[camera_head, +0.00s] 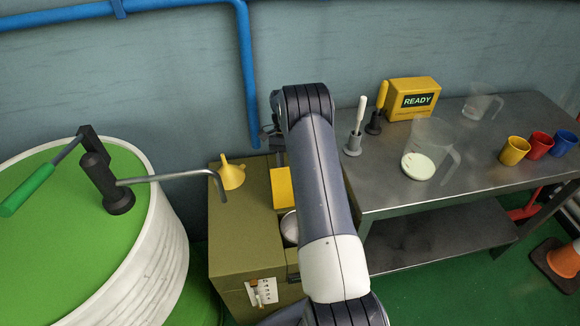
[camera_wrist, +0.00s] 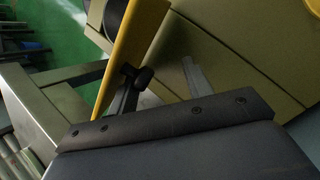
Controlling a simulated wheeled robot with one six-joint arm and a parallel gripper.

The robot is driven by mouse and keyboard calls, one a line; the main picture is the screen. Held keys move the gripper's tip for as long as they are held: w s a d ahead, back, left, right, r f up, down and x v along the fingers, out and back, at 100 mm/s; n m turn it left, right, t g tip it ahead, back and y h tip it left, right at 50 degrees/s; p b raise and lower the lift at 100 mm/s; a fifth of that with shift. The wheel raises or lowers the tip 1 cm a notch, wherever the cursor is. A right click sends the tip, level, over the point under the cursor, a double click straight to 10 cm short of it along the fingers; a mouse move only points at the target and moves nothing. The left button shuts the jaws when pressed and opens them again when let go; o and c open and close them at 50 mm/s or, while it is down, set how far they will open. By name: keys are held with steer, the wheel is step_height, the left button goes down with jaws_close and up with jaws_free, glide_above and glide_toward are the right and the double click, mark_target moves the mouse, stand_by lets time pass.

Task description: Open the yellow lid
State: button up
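The yellow lid (camera_head: 282,188) is on the olive cart (camera_head: 235,225); my arm hides part of it in the head view. In the wrist view the yellow lid (camera_wrist: 138,45) is a slanted panel with a dark knob (camera_wrist: 142,76) on it. My gripper (camera_wrist: 160,68) has its fingers apart, with nothing clearly held between them. The left finger is close to the knob; I cannot tell if they touch. How far the lid is raised is unclear.
A yellow funnel (camera_head: 232,174) stands on the cart, and a round metal bowl (camera_head: 290,228) shows beside the lid. A green-topped drum (camera_head: 60,220) with a crank is at left. A metal table (camera_head: 390,200) with cups and jugs is at right.

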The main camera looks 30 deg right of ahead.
steer(key=shift+d+r, duration=0.15)
steer(key=v, duration=1)
steer(key=shift+w+r, duration=0.2)
steer(key=shift+r, duration=0.1)
steer(key=shift+d, duration=0.1)
steer(key=shift+s+f, duration=0.1)
steer(key=shift+f, duration=0.05)
stand_by(0.4)
steer(key=x, duration=1)
steer(key=shift+s+f, duration=0.15)
